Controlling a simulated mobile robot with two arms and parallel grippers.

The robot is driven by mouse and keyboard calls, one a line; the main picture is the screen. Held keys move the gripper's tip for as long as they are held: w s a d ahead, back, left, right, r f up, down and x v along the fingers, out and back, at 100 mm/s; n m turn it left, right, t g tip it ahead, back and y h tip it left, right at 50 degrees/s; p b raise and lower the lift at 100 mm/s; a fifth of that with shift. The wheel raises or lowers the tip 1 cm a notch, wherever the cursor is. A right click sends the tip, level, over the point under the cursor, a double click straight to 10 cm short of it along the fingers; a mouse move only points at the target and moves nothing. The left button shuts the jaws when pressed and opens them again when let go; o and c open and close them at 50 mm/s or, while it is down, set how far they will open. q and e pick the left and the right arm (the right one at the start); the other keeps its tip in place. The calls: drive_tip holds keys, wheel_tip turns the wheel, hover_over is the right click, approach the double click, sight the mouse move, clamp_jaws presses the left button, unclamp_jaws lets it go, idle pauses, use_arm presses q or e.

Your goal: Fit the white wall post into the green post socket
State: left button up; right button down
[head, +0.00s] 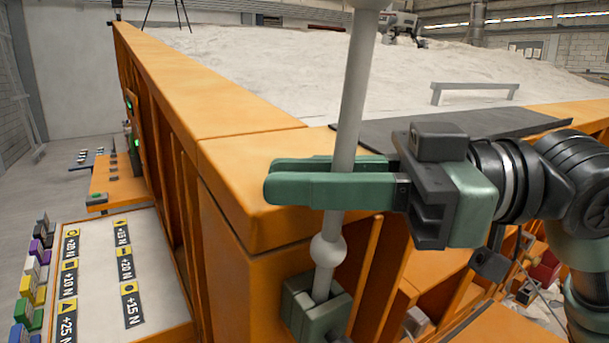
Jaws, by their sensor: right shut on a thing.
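The white wall post (350,105) is a long pale rod with a ball-shaped bulge low on it. It stands nearly upright, its top leaning slightly right and running out of the picture. My right gripper (275,177) comes in from the right and is shut on the post above the bulge, with one green finger on each side. The green post socket (300,312) is a square, open-topped block at the corner of the orange wall. The post's lower end reaches into the socket's opening; how deep it sits is hidden. My left gripper is not in view.
The orange wall (240,110) of the sandbed runs to the back left, with pale sand (260,60) behind it. A dark plate (460,128) lies along the wall top behind my gripper. A white board (100,270) with labels and coloured blocks stands at lower left.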

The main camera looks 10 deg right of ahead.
drive_tip(key=shift+w+f+b, duration=0.15)
drive_tip(key=shift+f+b, duration=0.6)
drive_tip(key=shift+f, duration=0.3)
drive_tip(key=c, duration=1.3)
unclamp_jaws()
drive_tip(key=shift+f, duration=0.1)
drive_tip(key=b+v, duration=0.3)
drive_tip(key=v, duration=0.4)
drive_tip(key=shift+s+d+b, duration=0.25)
drive_tip(key=shift+b, duration=0.05)
